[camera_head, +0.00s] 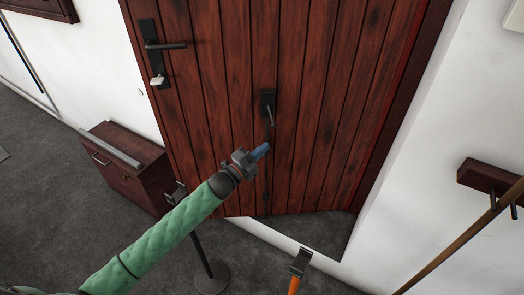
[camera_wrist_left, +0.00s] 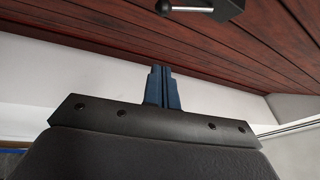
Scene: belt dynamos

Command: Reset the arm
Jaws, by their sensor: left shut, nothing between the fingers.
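My left arm, in a green quilted sleeve, reaches in from the lower left in the head view. My left gripper (camera_head: 262,149) is shut and empty, in front of a dark red wooden door (camera_head: 220,60). In the left wrist view its two blue fingers (camera_wrist_left: 163,85) are pressed together with nothing between them. A small black latch with a metal lever (camera_head: 268,105) is on the door just above the fingertips. It also shows at the top of the left wrist view (camera_wrist_left: 205,8), apart from the fingers. My right gripper is not in view.
A black door handle (camera_head: 165,45) with a key or knob below it is at the door's upper left. A dark red cabinet (camera_head: 125,165) stands at the left. A round stand base (camera_head: 211,279) and an orange-handled tool (camera_head: 298,270) are below. A wall rack (camera_head: 488,178) is at the right.

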